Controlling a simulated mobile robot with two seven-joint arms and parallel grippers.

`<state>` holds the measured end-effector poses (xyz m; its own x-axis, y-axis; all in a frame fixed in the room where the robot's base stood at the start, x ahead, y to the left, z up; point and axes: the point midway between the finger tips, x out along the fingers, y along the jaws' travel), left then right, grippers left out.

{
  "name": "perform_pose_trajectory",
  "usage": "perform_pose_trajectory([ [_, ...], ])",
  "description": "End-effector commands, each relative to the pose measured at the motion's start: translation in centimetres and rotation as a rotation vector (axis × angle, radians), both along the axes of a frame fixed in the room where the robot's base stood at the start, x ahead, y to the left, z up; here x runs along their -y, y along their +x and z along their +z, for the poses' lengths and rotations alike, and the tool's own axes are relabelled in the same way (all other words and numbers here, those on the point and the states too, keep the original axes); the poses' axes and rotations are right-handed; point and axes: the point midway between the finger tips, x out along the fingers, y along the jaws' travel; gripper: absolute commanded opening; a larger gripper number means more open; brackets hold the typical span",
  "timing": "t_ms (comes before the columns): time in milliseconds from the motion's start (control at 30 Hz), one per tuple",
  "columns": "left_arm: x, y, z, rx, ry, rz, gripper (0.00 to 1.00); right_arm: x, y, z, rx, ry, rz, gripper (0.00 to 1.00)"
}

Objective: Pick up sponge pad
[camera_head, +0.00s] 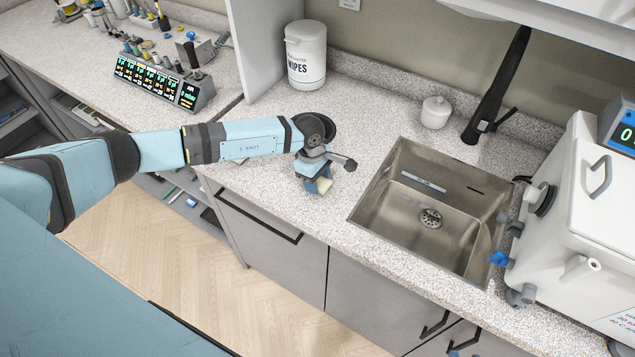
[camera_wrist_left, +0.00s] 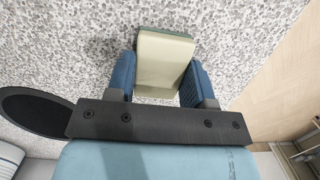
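The sponge pad (camera_wrist_left: 163,62) is a cream block with a green layer along its far edge. In the left wrist view it lies between the two blue fingers of my left gripper (camera_wrist_left: 162,80), with no clear gap on either side. In the head view my left gripper (camera_head: 318,187) points down at the speckled counter, left of the sink. Only a small yellowish bit of the pad (camera_head: 311,187) shows there, at counter level.
The steel sink (camera_head: 400,215) lies to the right. A white wipes tub (camera_head: 306,58) and a small lidded jar (camera_head: 435,112) stand at the back. A white autoclave (camera_head: 575,220) is at far right. The counter's front edge is close to the gripper.

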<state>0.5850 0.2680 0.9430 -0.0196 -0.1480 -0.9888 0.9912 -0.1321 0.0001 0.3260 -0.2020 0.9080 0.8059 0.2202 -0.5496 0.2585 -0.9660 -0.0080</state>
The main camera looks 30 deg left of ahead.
Motion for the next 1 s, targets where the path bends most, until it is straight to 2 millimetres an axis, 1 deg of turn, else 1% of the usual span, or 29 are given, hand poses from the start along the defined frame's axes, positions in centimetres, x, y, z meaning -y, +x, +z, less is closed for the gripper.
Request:
perform_pose_trajectory([
  [367,0.0,0.0,0.3,0.001,0.000,0.000,0.26,0.0,0.0,-0.1,0.000,0.001,-0.001,0.37],
  [467,0.0,0.1,0.9,0.002,-0.001,0.000,0.26,0.0,0.0,-0.3,0.000,0.001,-0.001,0.37],
  [567,0.0,0.1,2.1,0.003,0.000,-0.001,0.26,0.0,0.0,-0.6,0.000,0.001,0.000,0.37],
  [667,0.0,0.2,4.3,0.005,-0.001,-0.001,0.26,-0.1,0.0,-1.1,-0.001,0.003,0.001,0.37],
  [767,-0.1,0.2,7.1,0.007,-0.001,-0.001,0.26,-0.2,0.0,-1.8,-0.002,0.004,0.002,0.37],
  [900,-0.1,0.1,11.4,0.006,0.000,-0.002,0.26,-0.4,0.1,-2.6,-0.002,0.008,0.005,0.37],
  [1000,0.0,0.1,14.1,0.006,0.000,-0.001,0.26,-0.5,0.1,-3.0,-0.002,0.009,0.008,0.37],
])
